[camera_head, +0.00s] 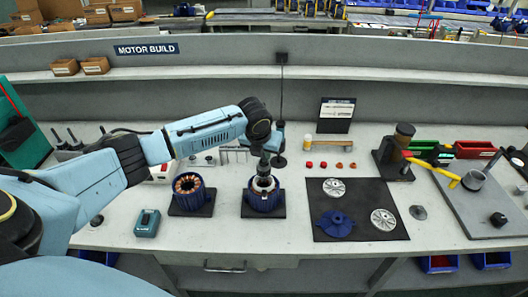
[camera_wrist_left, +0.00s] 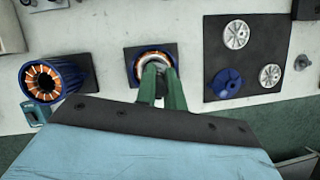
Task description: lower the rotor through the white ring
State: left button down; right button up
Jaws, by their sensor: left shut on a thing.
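A blue motor housing (camera_head: 264,201) stands on a dark square pad at the middle of the bench. The white ring (camera_head: 257,184) sits at its top, and in the left wrist view the white ring (camera_wrist_left: 138,66) shows around copper windings. My left gripper (camera_head: 264,172) points down right over this housing. In the left wrist view its green fingers (camera_wrist_left: 160,88) are shut on the rotor, of which only a small grey part shows between the tips. The fingers hide most of the rotor, so I cannot tell how deep it sits in the ring. My right gripper is not in view.
A second blue housing with copper windings (camera_head: 188,189) stands to the left. A dark mat (camera_head: 360,222) with silver discs and a blue finned part lies to the right. A teal device (camera_head: 147,222) lies at the front left. A grey fixture plate (camera_head: 480,205) is at the far right.

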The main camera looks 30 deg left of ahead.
aim_at(264, 161)
pick_arm(q)
jog(key=shift+f+b, duration=0.3)
jog(key=shift+f, duration=0.5)
dwell(0.4)
jog(key=shift+f, duration=0.2)
dwell(0.4)
jog(key=shift+f+b, duration=0.35)
jog(key=shift+f, duration=0.5)
jog(key=shift+f+b, duration=1.1)
jog(key=shift+f, duration=0.65)
jog(key=c, duration=1.6)
grip_release()
jog(key=o, duration=0.4)
jog(key=shift+o, duration=0.2)
